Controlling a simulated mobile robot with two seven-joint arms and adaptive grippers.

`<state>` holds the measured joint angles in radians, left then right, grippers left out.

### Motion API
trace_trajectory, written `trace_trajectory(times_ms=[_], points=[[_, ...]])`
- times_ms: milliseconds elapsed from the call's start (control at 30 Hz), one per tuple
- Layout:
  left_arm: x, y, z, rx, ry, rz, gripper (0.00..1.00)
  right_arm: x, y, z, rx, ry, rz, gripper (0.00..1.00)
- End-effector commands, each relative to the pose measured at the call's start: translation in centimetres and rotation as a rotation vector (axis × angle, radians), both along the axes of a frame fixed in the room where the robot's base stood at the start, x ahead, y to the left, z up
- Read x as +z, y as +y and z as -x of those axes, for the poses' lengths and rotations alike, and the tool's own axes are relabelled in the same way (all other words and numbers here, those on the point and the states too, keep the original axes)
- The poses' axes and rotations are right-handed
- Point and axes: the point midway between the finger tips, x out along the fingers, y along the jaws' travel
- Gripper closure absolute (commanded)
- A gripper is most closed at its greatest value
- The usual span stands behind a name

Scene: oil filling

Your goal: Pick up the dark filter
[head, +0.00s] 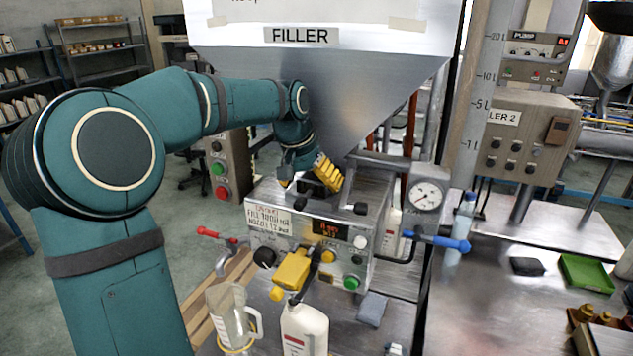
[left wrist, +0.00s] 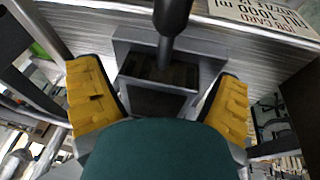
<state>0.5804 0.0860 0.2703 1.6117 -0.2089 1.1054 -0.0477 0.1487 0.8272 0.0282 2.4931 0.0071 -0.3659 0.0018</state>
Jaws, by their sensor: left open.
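My left gripper (head: 308,178) is over the top of the steel filling machine (head: 375,190), under the funnel. In the left wrist view, its yellow fingers (left wrist: 160,82) are spread apart on either side of a grey open-topped housing (left wrist: 122,47). A dark slatted piece (left wrist: 150,70), which looks like the dark filter, sits inside this housing, between the fingers and not gripped. A black rod (left wrist: 172,18) hides part of it. In the head view, my wrist and fingers mostly hide the filter. My right gripper is not in view.
Under the FILLER hopper (head: 320,60), the machine's front has a yellow valve (head: 291,270) and knobs. A clear jug (head: 232,312) and a white bottle (head: 304,328) stand below. A gauge (head: 427,196) is to the right. A green tray (head: 586,273) lies on the right bench.

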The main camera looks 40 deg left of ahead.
Motion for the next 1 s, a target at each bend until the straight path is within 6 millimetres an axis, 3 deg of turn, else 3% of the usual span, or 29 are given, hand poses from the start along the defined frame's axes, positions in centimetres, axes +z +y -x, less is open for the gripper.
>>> trace_trajectory(times_ms=[67,200,233,733,1000], points=[[0.0,0.0,0.0,0.0,0.0,0.0,0.14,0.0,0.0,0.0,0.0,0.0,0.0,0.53],[0.0,0.0,0.0,0.0,0.0,0.0,0.63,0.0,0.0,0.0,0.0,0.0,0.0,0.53],[0.0,0.0,0.0,0.0,0.001,0.0,0.7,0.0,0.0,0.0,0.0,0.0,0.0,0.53],[0.7,0.0,0.0,-0.001,-0.002,-0.001,0.7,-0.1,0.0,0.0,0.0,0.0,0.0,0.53],[0.6,-0.9,3.0,0.0,-0.001,-0.002,0.7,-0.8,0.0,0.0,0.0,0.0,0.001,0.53]])
